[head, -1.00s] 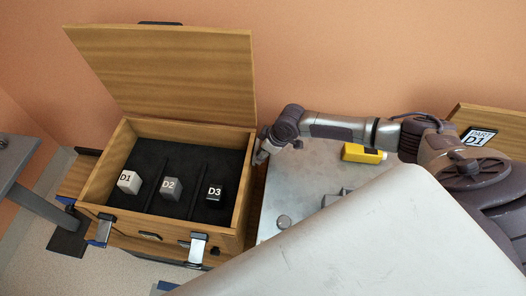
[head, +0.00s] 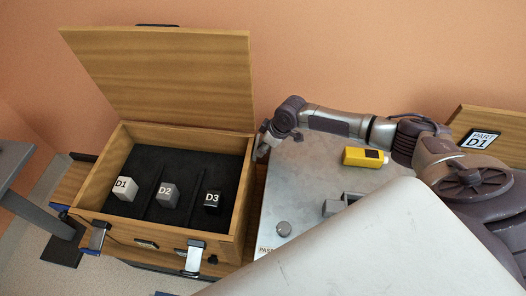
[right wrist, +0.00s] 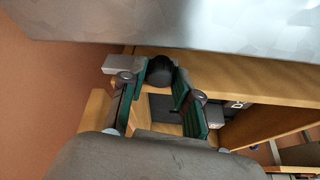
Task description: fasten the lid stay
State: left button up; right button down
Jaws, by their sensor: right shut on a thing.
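The wooden case (head: 232,226) stands with its lid (head: 165,75) raised at the back. My right gripper (head: 262,148) is at the case's right side, near the lid's hinge corner. In the right wrist view my gripper (right wrist: 162,98) has green finger pads on both sides of a dark round knob (right wrist: 160,69) by the wooden wall, and is shut on it. I cannot tell whether this knob belongs to the lid stay; no stay shows clearly in the head view. My left gripper is in neither view.
Blocks D1 (head: 125,189), D2 (head: 167,193) and D3 (head: 213,201) sit in the case's dark compartments. Two front latches (head: 194,257) hang open. On the grey table (head: 310,165) to the right are a yellow device (head: 364,157) and a grey block (head: 340,205).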

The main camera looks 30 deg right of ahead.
jog(key=c, duration=1.1)
grip_release()
jog(key=shift+w+d+r, duration=0.15)
jog(key=shift+o, duration=1.4)
jog(key=v, duration=1.1)
jog(key=shift+s+r, duration=0.2)
jog(key=shift+r, duration=0.15)
jog(key=shift+d, duration=0.1)
